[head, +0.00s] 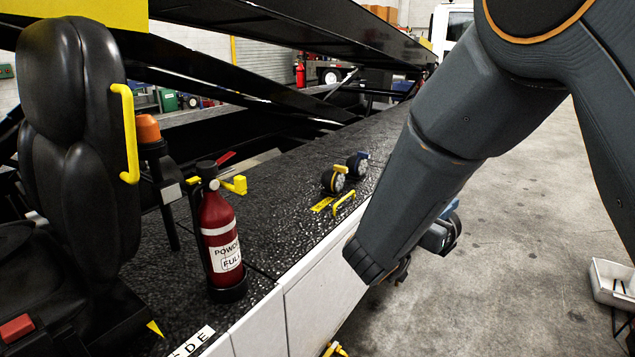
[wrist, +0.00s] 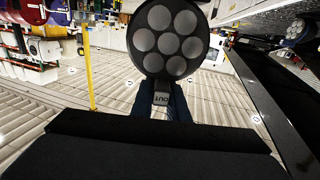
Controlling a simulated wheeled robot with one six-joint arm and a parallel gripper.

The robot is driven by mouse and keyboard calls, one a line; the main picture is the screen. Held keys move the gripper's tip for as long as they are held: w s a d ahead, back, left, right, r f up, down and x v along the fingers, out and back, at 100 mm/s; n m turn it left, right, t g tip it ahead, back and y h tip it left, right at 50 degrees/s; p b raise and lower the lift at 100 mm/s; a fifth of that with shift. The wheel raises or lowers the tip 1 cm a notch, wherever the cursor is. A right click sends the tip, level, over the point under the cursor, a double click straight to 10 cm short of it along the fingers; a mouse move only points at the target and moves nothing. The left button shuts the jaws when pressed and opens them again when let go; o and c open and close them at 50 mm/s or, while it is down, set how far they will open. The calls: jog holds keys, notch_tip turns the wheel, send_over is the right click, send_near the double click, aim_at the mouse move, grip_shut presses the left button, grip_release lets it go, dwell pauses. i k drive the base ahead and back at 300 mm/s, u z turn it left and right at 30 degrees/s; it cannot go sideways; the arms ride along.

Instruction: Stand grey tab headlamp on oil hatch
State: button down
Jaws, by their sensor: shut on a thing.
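In the wrist view my gripper (wrist: 171,108) is shut on the tab of a headlamp (wrist: 168,42). The headlamp is round and black with several pale round lenses, and its tab looks grey with "OUT" on it. In the head view my gripper is mostly hidden behind my arm, out over the floor to the right of the loader deck. On the deck, a yellow handle (head: 344,202) lies beside a small yellow label (head: 322,204), which may mark the oil hatch; its words are too small to read.
Two other headlamps stand on the deck by the handle, one with a yellow tab (head: 334,180) and one with a blue tab (head: 357,165). A red fire extinguisher (head: 219,240) stands nearer, beside a black seat (head: 75,130). A white tray (head: 611,282) is at the far right.

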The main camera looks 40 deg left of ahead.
aim_at(257, 216)
jog(key=i, duration=2.6)
jog(key=u, duration=2.7)
jog(key=i, duration=1)
